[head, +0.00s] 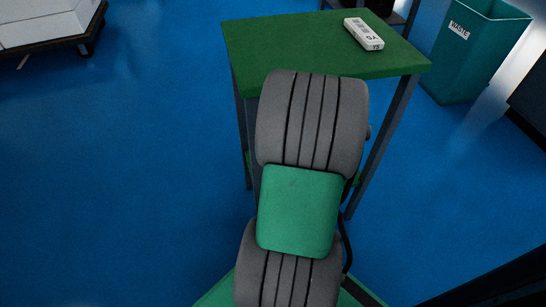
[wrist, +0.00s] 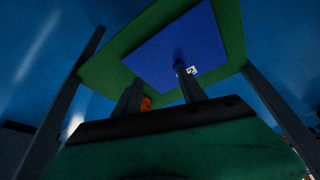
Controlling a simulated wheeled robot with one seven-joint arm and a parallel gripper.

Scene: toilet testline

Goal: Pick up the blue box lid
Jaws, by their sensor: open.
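In the wrist view a flat blue rectangular surface (wrist: 160,58), which looks like the blue box lid, lies inside a green border. It carries a small white mark (wrist: 192,70). My gripper (wrist: 160,88) shows two dark fingers set apart with nothing held between them. The right fingertip overlaps the blue surface in the picture; I cannot tell whether it touches. In the head view my arm hides the gripper, and no blue lid shows there.
A green table (head: 270,40) with dark legs stands ahead, bearing a white labelled box (head: 364,34). A teal waste bin (head: 475,50) stands at the right. A white object (head: 45,22) rests at the upper left. The blue floor is open at left. Dark posts (wrist: 265,95) flank the wrist view.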

